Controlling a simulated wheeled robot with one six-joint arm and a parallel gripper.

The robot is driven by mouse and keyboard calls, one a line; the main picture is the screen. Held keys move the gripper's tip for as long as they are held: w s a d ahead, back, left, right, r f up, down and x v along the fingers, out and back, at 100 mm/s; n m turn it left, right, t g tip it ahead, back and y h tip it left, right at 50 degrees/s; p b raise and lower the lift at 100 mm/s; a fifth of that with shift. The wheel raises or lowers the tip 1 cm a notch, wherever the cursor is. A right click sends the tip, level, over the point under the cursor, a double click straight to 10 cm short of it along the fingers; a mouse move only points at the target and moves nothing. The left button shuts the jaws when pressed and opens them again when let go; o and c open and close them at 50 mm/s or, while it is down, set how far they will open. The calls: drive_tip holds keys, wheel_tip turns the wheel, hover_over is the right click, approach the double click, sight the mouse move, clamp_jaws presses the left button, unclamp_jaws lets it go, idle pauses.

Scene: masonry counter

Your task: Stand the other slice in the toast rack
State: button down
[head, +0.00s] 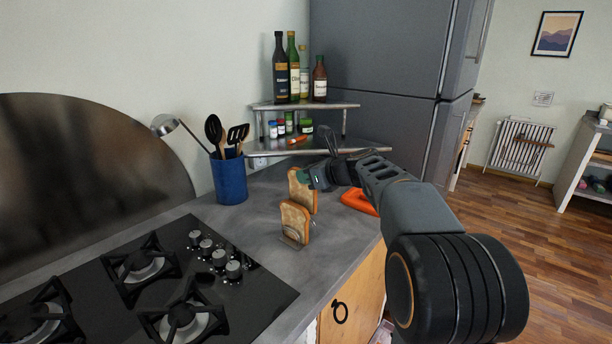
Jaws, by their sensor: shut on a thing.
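One slice of toast (294,222) stands upright on the grey counter, in what looks like the thin wire toast rack (291,238), little of which shows. A second slice (302,194) is upright just behind it. My gripper (310,179) is shut on this second slice at its upper right edge, reaching in from the right. The front slice covers the lower part of the held slice, so I cannot tell whether it touches the rack or the counter.
A gas hob (150,290) with knobs lies front left. A blue utensil pot (230,178) stands behind left. A corner shelf (355,150) with bottles and jars is at the back. An orange object (357,201) lies right, near the counter edge. Bare counter (255,235) lies left of the slices.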

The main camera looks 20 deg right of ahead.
sight(306, 200)
drive_tip(key=shift+f+b, duration=1.25)
drive_tip(key=shift+f, duration=0.15)
drive_tip(key=shift+f+b, duration=1.75)
drive_tip(key=shift+f, duration=0.75)
drive_tip(key=shift+f, duration=0.4)
drive_tip(key=c, duration=1.1)
unclamp_jaws()
drive_tip(key=shift+o, duration=0.2)
drive_tip(key=shift+r, duration=0.1)
drive_tip(key=shift+r+p, duration=2.95)
drive_tip(key=shift+p, duration=0.2)
drive_tip(key=shift+s, duration=0.1)
